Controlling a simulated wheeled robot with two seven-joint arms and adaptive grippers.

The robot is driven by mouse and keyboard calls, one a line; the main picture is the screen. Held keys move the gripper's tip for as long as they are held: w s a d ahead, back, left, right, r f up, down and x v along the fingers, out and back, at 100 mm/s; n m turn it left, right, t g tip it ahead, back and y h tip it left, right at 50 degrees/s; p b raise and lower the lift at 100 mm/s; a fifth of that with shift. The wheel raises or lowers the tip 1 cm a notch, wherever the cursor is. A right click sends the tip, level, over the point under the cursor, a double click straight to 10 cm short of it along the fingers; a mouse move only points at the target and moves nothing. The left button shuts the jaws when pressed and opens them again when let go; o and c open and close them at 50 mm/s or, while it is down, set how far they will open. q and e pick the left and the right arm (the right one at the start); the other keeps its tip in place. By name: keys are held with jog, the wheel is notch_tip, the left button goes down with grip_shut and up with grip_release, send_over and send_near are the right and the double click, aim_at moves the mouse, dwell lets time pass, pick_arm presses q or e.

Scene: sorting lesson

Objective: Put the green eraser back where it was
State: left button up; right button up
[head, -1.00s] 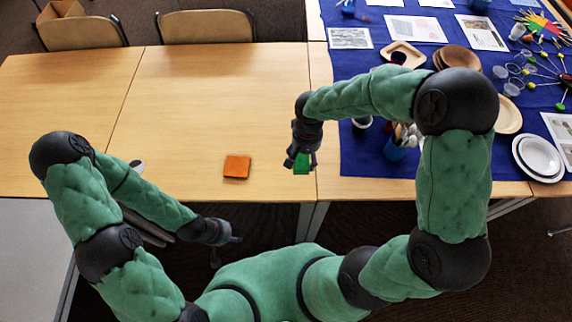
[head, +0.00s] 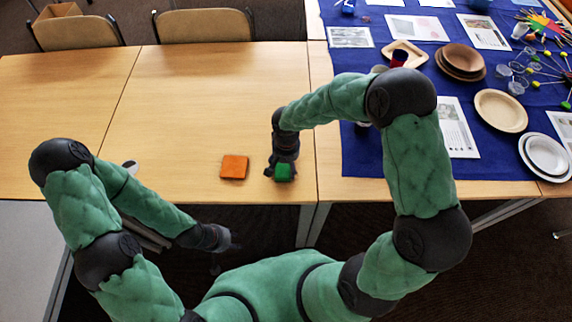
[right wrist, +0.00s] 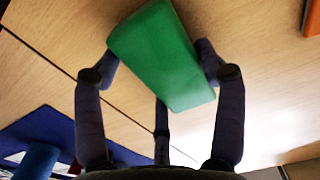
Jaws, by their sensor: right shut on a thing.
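The green eraser (head: 283,172) is between the fingers of my right gripper (head: 281,168), close to the front edge of the wooden table (head: 200,110). In the right wrist view the eraser (right wrist: 162,55) sits tilted between the shut fingers (right wrist: 160,85), with the table top beyond it. I cannot tell its exact height over the table. My left gripper (head: 218,250) hangs low in front of the table edge, over the dark floor, far from the eraser. Its fingers are too dark to read.
An orange block (head: 234,167) lies on the table just left of the eraser; it also shows in the right wrist view (right wrist: 312,18). A blue cloth (head: 360,160) with plates, bowls and papers covers the table at right. The wooden table's middle and left are largely clear.

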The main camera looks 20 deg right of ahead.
jog(key=shift+f, duration=0.15)
jog(key=o, duration=1)
jog(key=shift+r, duration=0.45)
notch_tip(320, 180, up, 12)
jog(key=p, duration=0.4)
jog(key=shift+f, duration=0.2)
